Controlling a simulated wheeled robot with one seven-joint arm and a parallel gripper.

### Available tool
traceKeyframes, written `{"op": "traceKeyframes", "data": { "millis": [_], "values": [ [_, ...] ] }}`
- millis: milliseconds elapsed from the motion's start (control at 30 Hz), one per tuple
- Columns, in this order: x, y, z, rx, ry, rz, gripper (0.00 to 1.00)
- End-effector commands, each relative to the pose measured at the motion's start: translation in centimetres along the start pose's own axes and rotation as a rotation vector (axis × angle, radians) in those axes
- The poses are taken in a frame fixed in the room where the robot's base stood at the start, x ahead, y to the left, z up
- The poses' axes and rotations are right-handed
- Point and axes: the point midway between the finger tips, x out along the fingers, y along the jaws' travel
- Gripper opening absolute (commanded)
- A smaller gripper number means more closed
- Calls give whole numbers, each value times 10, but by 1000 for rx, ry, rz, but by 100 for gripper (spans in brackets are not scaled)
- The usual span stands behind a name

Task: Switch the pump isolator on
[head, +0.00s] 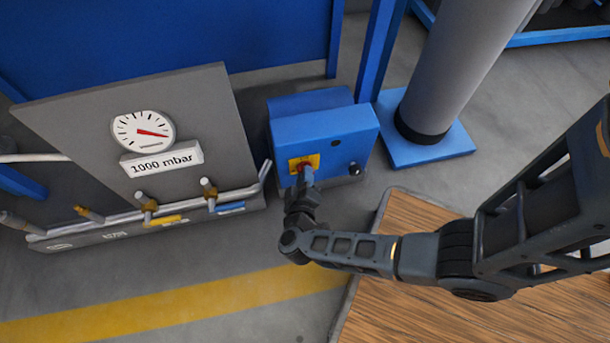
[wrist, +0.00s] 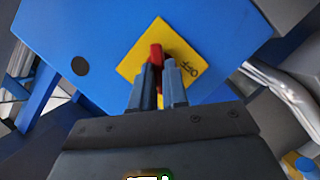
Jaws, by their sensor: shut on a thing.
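The pump isolator is a red rotary handle (wrist: 156,55) on a yellow plate (wrist: 182,52) on the front of a blue box (head: 325,129). In the wrist view the plate shows the word OFF at its right. My gripper (wrist: 161,68) is at the handle, its two fingers shut on it, one on each side. In the head view my gripper (head: 305,178) reaches the yellow plate (head: 296,163) from below and covers part of the handle. The handle's exact angle is partly hidden by the fingers.
A grey panel with a dial gauge (head: 143,130) and a 1000 mbar label (head: 161,160) stands left of the box. Pipes with valves (head: 150,208) run below it. A grey column (head: 455,70) stands at right. A wooden tabletop (head: 440,315) lies under my arm.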

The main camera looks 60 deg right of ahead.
Motion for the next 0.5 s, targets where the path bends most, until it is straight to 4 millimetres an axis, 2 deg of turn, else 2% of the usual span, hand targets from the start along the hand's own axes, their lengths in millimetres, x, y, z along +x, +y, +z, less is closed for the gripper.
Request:
{"op": "traceKeyframes", "data": {
  "millis": [500],
  "values": [
    [-1,4,-2,61,-1,-27,0]
  ]
}}
